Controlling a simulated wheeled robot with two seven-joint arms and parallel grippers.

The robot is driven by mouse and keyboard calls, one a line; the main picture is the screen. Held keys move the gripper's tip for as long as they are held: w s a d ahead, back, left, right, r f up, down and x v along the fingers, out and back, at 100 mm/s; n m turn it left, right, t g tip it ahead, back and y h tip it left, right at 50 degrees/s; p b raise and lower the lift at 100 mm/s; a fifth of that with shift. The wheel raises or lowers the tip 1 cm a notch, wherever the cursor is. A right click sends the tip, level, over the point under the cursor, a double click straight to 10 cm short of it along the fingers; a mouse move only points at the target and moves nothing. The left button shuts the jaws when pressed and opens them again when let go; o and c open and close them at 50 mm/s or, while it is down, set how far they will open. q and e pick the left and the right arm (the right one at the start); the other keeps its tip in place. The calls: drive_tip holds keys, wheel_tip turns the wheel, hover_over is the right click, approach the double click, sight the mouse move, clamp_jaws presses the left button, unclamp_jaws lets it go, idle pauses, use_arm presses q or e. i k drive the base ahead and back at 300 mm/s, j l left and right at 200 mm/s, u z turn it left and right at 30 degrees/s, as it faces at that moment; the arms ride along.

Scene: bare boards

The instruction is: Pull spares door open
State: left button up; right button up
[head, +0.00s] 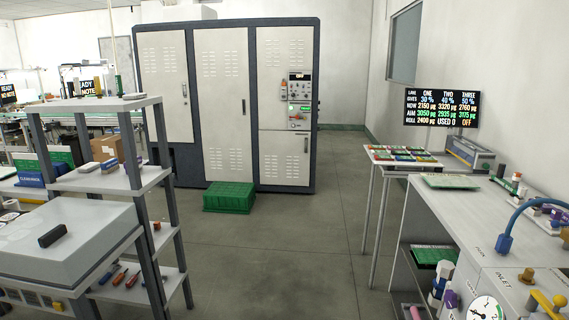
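A large cabinet (222,100) with a dark frame and pale vented doors stands against the far wall. Its left door (164,90), tall middle door (220,110) and right-hand upper door (284,50) and lower door (286,160) all look shut. The middle door has a slim dark handle near its right edge. I cannot read any label that says which door is the spares door. Neither of my grippers is in view.
A green crate (229,196) sits on the floor before the middle door. Grey shelves (110,180) stand at left, and a cluttered bench (480,215) and small table (385,158) at right. The floor (285,265) between them is clear.

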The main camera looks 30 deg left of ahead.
sight(284, 158)
drive_tip(key=i+j+u, duration=0.45)
drive_tip(key=i, duration=0.25)
drive_tip(key=i+j+u, duration=0.3)
drive_tip(key=i, duration=0.7)
drive_tip(key=i+u, duration=0.25)
drive_tip(key=i, duration=3.1)
